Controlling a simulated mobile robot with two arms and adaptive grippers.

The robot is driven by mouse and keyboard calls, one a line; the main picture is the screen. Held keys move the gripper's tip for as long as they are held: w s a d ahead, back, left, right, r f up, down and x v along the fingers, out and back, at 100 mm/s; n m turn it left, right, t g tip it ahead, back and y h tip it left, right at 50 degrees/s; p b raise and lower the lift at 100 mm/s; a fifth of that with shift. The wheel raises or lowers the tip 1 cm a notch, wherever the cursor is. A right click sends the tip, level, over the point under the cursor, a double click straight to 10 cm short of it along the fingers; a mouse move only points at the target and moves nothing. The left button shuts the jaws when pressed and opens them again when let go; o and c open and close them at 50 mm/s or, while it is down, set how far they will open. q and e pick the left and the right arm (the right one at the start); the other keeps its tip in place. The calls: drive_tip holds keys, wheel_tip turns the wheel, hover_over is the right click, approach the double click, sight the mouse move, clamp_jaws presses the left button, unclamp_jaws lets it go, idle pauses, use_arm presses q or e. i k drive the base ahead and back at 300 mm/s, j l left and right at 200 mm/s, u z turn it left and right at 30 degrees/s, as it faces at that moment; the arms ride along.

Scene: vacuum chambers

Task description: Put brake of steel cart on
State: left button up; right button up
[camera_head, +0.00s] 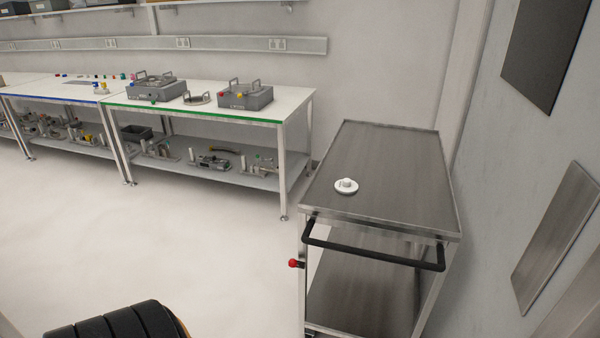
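The steel cart (400,180) stands at the right, with a bare metal top, a lower shelf (365,290) and a black push handle (375,254) on its near side. A red knob (292,263) on a short dark stem sticks out to the left from the cart's near left post, a little below the handle; it looks like the brake lever. I cannot tell its setting from this view. The cart's wheels are out of the picture. Neither of my grippers shows, and nothing touches the knob or the handle.
A small white round part (346,186) lies on the cart top. A workbench (220,113) with grey devices stands behind left. The right wall (500,200) runs close along the cart. The pale floor (180,225) left of the cart is clear. A black ribbed shape (115,322) shows bottom left.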

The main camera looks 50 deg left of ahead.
sight(292, 262)
drive_tip(key=k+u, duration=0.1)
drive_tip(key=u, duration=1.35)
